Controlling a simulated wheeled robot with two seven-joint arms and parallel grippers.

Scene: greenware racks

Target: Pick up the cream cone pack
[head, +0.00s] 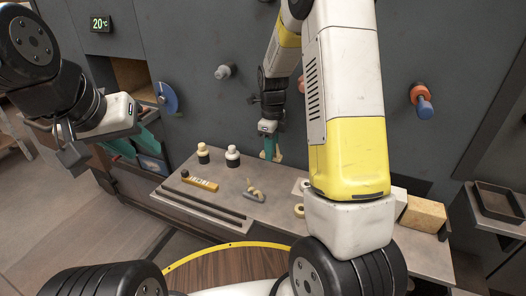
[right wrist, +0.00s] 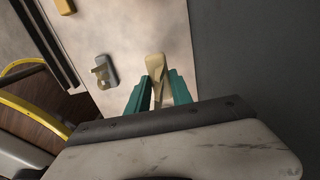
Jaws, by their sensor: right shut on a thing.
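The cream cone pack (right wrist: 156,65) shows in the right wrist view between the teal fingers of my right gripper (right wrist: 160,92). Its wide end sticks out past the fingertips. In the head view my right gripper (head: 270,150) points down at the back of the worktop, and a bit of the cream pack (head: 278,156) shows beside its fingers. It is shut on the pack. Whether the pack touches the worktop I cannot tell. My left gripper (head: 72,154) hangs at the left, away from the worktop; its finger opening is not clear.
A grey wall with knobs stands close behind. A dark tray (head: 497,201) is at right.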

